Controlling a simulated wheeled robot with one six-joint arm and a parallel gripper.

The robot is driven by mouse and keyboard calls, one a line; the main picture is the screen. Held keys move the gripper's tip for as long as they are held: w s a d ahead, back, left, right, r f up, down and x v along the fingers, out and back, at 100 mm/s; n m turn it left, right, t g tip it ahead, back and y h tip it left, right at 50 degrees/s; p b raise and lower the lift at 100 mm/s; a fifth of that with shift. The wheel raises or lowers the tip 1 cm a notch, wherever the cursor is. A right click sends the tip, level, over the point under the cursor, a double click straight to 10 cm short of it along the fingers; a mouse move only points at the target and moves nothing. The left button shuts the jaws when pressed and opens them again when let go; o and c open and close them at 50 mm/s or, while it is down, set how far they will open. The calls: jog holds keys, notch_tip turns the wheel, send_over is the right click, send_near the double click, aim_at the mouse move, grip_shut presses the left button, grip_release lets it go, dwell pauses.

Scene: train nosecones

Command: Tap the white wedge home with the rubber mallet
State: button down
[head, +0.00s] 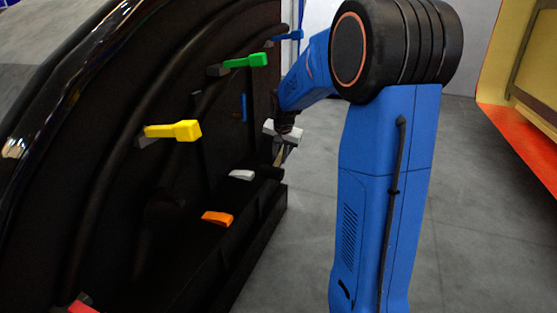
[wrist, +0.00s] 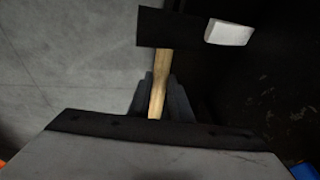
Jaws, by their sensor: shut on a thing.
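The white wedge (head: 241,175) sits on the dark inner face of the nosecone (head: 180,240), between the orange wedge and the mallet. My gripper (wrist: 160,100) is shut on the light wooden handle (wrist: 160,80) of the rubber mallet. The mallet's black head (wrist: 170,28) lies crosswise beyond the fingers. In the wrist view one end of the head is right beside the white wedge (wrist: 229,33); I cannot tell whether they touch. In the head view the black head (head: 267,172) shows just right of the wedge, below my gripper (head: 281,146).
Other wedges are along the nosecone: orange (head: 217,218), yellow (head: 174,131), green (head: 245,61), blue (head: 287,36) and red (head: 80,307). A dark ledge runs below the white wedge. Grey floor (head: 480,200) is clear at right, with an orange-edged structure (head: 530,130) beyond.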

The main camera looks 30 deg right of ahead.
jog(key=shift+s+d+r, duration=0.15)
jog(key=shift+s+r, duration=0.05)
jog(key=shift+r, duration=0.7)
jog(key=shift+s+d+r, duration=0.15)
jog(key=shift+s+r, duration=0.05)
jog(key=shift+r, duration=0.65)
jog(key=shift+s+d+r, duration=0.15)
jog(key=shift+s+r, duration=0.05)
jog(key=shift+r, duration=0.7)
